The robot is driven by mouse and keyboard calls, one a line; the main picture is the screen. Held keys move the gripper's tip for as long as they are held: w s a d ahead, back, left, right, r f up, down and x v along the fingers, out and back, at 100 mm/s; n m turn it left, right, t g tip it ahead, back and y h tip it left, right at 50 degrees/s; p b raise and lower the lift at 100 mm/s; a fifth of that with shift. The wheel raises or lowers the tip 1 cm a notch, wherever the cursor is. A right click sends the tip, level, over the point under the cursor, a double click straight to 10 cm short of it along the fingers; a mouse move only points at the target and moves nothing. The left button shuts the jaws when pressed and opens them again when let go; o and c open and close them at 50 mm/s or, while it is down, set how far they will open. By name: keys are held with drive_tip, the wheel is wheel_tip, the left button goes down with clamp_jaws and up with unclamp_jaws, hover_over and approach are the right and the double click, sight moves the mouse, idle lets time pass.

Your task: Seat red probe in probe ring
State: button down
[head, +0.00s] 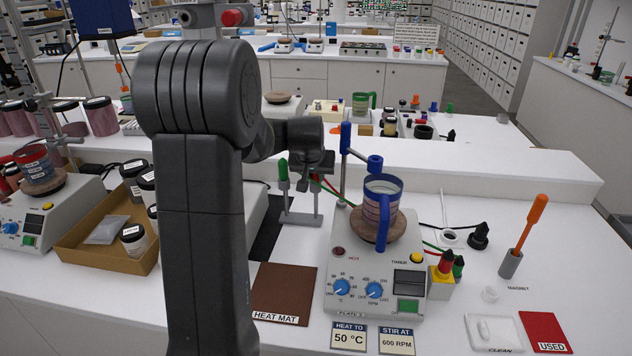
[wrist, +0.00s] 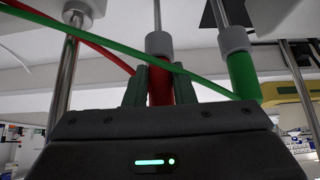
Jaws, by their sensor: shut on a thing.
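My gripper (head: 316,166) is at the small grey stand (head: 300,217) left of the hot plate. In the wrist view its dark fingers (wrist: 160,86) are shut on the red handle of the red probe (wrist: 159,94), which has a grey collar and a metal shaft. In the head view the gripper mostly hides this probe; I cannot tell if it still sits in the stand. The green probe (head: 283,170) is beside it and also shows in the wrist view (wrist: 243,77). A blue ring (head: 375,162), apparently the probe ring, is on a blue-topped post above the mug.
The mug (head: 382,198) with a blue handle stands on the hot plate (head: 372,270). Red and green cables run across from the stand. A screwdriver-like orange-handled tool (head: 530,222) is at right. A brown heat mat (head: 284,290) lies in front. A cardboard tray (head: 85,245) is left.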

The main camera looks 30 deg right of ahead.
drive_tip(key=shift+r+p, duration=0.55)
drive_tip(key=shift+r, duration=0.4)
wheel_tip(320, 180, up, 16)
drive_tip(key=p, duration=0.6)
drive_tip(key=shift+p, duration=0.35)
idle(1.6)
drive_tip(key=shift+r, duration=0.1)
drive_tip(key=shift+r, duration=0.1)
